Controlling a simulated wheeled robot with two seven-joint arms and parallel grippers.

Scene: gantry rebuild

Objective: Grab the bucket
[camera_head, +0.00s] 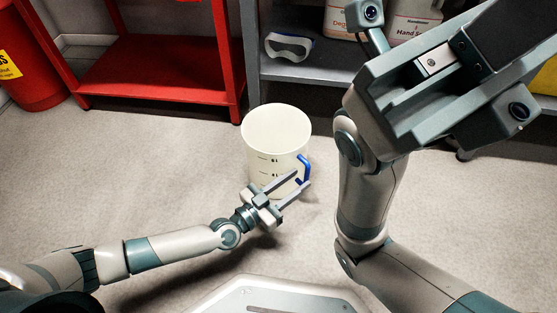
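The bucket (272,135) is a white, open-topped pail with level marks on its side and a blue handle (305,167) on its right side. It stands upright on the floor in the middle of the head view and looks empty. My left gripper (302,179) is at the bucket's near right side, with its two fingers apart and pointing at the handle. The fingertips are close to the handle's lower part; I cannot tell if they touch it. My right gripper (440,80) is raised close to the camera at the upper right, away from the bucket; its finger opening is unclear.
A red metal shelf (150,95) stands at the back left, beside a red drum (30,65). A grey shelf (320,68) behind the bucket holds goggles (288,46) and bottles (412,20). The floor left of the bucket is clear.

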